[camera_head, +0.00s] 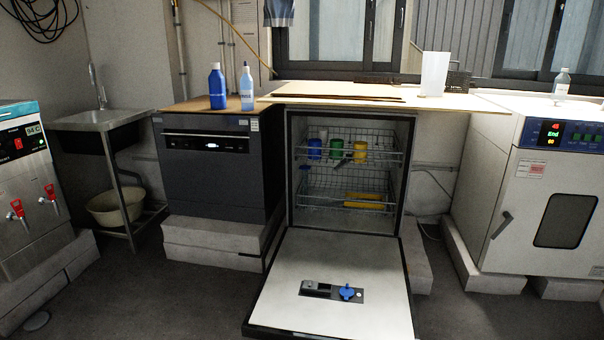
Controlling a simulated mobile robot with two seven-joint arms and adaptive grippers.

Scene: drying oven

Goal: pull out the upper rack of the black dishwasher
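A dishwasher with a black-edged door stands open in the middle, its door (335,265) folded down flat toward me. Inside it, the upper wire rack (386,156) holds a blue cup (315,149), a green cup (336,149) and a yellow cup (360,152). The upper rack appears to sit inside the cavity. The lower wire rack (325,196) below it carries a flat yellow item (365,200). Neither of my grippers shows in this view.
A closed dark appliance (215,180) stands left of the open one, with two blue bottles (217,87) on top. A board-covered counter (480,103) runs above. A white oven (520,200) stands right. Grey floor (170,295) is clear at front left.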

